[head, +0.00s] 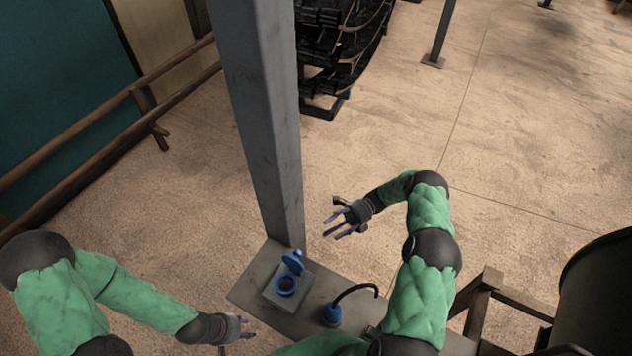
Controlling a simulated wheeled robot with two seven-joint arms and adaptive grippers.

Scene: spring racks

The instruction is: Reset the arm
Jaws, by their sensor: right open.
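My right arm bends out over the floor from the lower right. Its gripper (340,222) is open and empty, beyond the small grey table (245,288) and to the right of the grey pillar. My left arm reaches in from the lower left. Its gripper (240,328) is near the table's left front edge; its fingers are small here and I cannot tell whether they are open or shut. I see nothing held in it.
A grey box with a blue ring socket and raised blue lid (291,262) sits on the table. A blue plug (332,314) with a black cable stands beside it. A grey pillar (262,130) rises behind. Wooden rails (100,125) are left; a dark barrel (600,290) is right.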

